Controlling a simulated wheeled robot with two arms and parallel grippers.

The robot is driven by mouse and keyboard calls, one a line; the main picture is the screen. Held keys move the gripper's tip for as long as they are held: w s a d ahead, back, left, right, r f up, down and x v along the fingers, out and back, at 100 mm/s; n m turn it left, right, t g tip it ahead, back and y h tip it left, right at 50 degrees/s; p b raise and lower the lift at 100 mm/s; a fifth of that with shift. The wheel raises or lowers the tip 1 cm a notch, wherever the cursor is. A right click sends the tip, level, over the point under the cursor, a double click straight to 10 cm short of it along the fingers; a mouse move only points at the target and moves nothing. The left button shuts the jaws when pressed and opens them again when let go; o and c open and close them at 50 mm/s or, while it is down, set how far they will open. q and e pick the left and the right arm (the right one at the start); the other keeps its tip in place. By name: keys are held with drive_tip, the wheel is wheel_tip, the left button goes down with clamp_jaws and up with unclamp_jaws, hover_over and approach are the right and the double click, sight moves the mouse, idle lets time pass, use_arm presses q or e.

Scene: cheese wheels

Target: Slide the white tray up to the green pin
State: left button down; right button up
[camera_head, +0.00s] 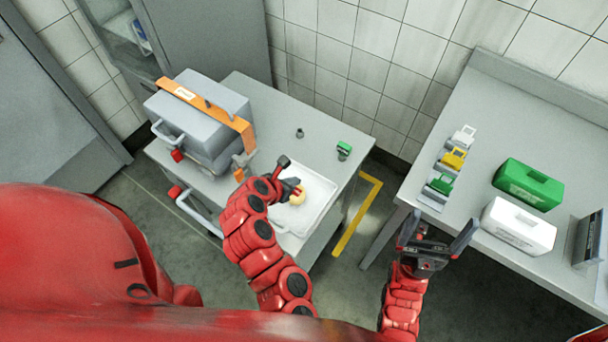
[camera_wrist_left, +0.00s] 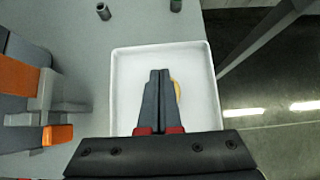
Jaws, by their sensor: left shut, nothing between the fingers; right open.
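The white tray (camera_head: 319,192) lies on the grey cart top near its front right; it also shows in the left wrist view (camera_wrist_left: 130,70). A round yellow cheese (camera_head: 299,198) sits on the tray, partly hidden by my left gripper's fingers in the wrist view (camera_wrist_left: 177,90). The green pin (camera_head: 344,148) stands beyond the tray near the cart's right edge, with a gap between them. My left gripper (camera_head: 294,188) is shut and empty over the tray; I cannot tell whether it touches it. My right gripper (camera_head: 437,232) is open and empty by the right table's edge.
A grey pin (camera_head: 299,133) stands farther back on the cart. A grey case with an orange band (camera_head: 205,115) fills the cart's left. The right table (camera_head: 520,115) holds a green box (camera_head: 528,184), a white box (camera_head: 518,226) and small coloured items.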

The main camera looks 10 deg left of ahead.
sight(312, 174)
use_arm(q)
drive_tip(key=p+x, duration=0.2)
drive_tip(key=x, duration=0.6)
drive_tip(key=shift+w+d+f, duration=0.1)
drive_tip(key=shift+w+f, duration=0.1)
drive_tip(key=shift+w, duration=0.15)
drive_tip(key=shift+w+d+f, duration=0.1)
drive_tip(key=shift+w+f, duration=0.1)
drive_tip(key=shift+f, duration=0.2)
